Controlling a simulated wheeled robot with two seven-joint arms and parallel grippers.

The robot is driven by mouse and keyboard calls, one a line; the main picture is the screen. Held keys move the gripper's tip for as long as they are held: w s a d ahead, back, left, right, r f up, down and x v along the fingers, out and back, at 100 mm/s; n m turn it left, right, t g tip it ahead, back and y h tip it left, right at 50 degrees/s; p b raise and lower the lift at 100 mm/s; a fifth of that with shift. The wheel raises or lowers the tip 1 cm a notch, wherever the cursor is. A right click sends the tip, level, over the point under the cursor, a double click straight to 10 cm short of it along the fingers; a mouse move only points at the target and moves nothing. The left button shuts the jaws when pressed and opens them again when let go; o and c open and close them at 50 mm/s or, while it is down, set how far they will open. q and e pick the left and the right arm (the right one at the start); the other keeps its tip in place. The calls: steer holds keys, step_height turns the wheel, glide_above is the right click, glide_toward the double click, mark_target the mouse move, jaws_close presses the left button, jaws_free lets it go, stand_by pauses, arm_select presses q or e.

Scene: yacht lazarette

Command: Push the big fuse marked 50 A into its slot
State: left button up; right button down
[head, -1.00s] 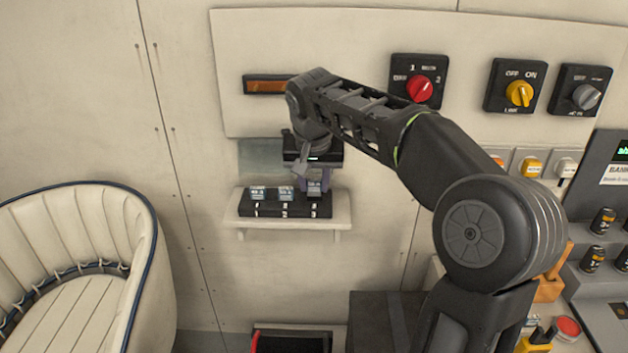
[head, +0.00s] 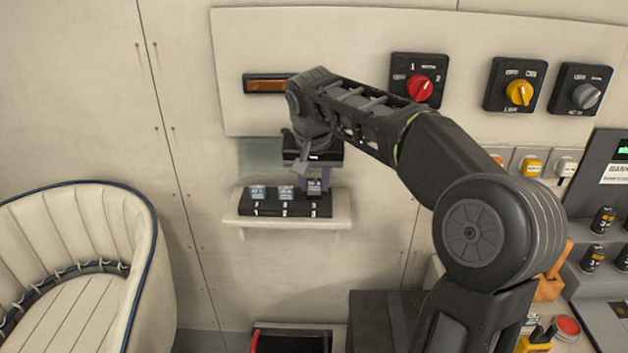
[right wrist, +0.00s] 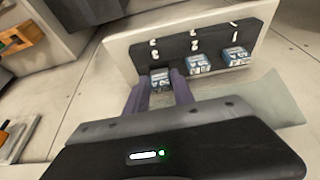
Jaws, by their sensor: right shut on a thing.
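A black fuse block (head: 270,210) marked 1, 2 and 3 sits on a small cream shelf on the wall. It also shows in the right wrist view (right wrist: 205,45). Pale-topped fuses stand at position 1 (head: 258,192) and position 2 (head: 286,192). My right gripper (head: 314,185) points down over position 3, its purple fingers shut on the fuse there (right wrist: 159,77). This fuse stands at the block; I cannot tell how deep it sits. The fuse markings are too small to read, so I cannot confirm 50 A. My left gripper is not in view.
Above the shelf is a panel with an amber strip (head: 265,84), a red rotary switch (head: 420,88) and a yellow one (head: 519,93). A cream seat (head: 80,260) stands at left. An open red-edged dark box (head: 291,342) lies below. The wall left of the block is clear.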

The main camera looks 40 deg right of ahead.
steer(key=shift+f+b, duration=0.95)
steer(key=shift+f, duration=0.2)
stand_by(0.5)
steer(key=c, duration=1)
jaws_free()
steer(key=shift+r, duration=0.15)
steer(key=v, duration=0.7)
steer(key=shift+a+r+b, duration=0.15)
steer(key=shift+r+b, duration=0.1)
steer(key=shift+b, duration=0.05)
steer(key=shift+s, duration=0.15)
